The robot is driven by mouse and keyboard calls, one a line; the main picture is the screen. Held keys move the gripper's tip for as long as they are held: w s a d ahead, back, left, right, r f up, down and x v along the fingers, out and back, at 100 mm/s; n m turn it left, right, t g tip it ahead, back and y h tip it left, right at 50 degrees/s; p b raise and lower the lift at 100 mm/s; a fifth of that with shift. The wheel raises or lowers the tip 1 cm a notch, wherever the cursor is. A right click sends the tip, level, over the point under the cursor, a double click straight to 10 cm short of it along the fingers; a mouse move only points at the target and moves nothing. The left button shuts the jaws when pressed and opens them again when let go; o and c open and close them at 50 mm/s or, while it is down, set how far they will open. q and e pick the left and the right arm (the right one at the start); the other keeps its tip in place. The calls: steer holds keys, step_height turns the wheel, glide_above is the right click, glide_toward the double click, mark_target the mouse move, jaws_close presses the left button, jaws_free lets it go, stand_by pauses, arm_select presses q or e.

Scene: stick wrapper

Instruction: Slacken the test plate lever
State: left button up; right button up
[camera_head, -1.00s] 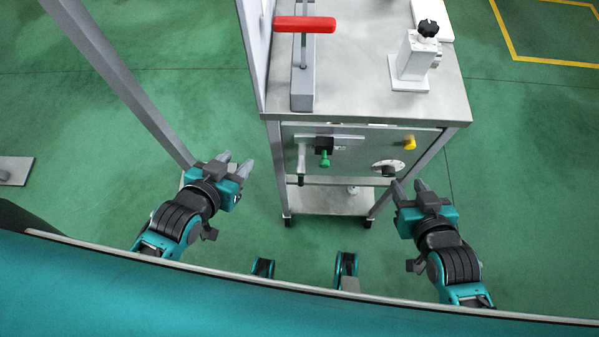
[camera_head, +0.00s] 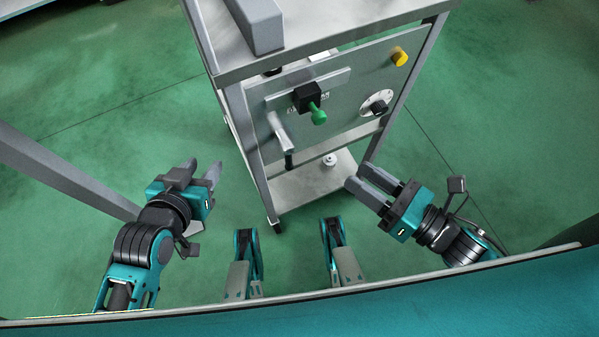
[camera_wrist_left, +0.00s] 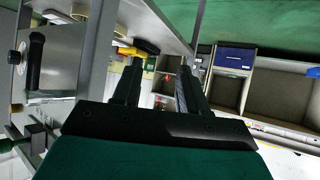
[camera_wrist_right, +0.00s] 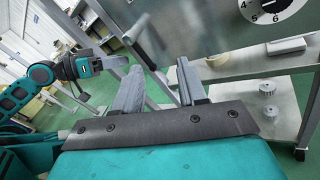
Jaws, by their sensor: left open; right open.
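In the head view the cart's grey front panel (camera_head: 345,95) carries a black block with a green-knobbed lever (camera_head: 318,114). Below it hangs a light grey handle (camera_head: 281,133) with a dark tip. I cannot tell which of these is the test plate lever. My left gripper (camera_head: 203,171) is open and empty, left of the cart and apart from it. My right gripper (camera_head: 358,177) is open and empty in front of the cart's lower right side, below the panel. Both pairs of fingers show empty in the wrist views.
A yellow knob (camera_head: 399,57) and a round dial (camera_head: 378,103) sit on the panel's right. A grey block (camera_head: 256,24) stands on the cart top. Green floor (camera_head: 95,110) is free to the left.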

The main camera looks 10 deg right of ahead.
steer(key=s+f+n+g+y+b, duration=0.1)
steer(key=s+f+n+y, duration=0.1)
steer(key=n, duration=0.3)
steer(key=n+b, duration=0.1)
steer(key=b, duration=0.1)
glide_toward(285, 151)
steer(key=w+a+f, duration=0.5)
steer(key=shift+w+a+g, duration=0.15)
steer(key=shift+w+g, duration=0.25)
jaws_close()
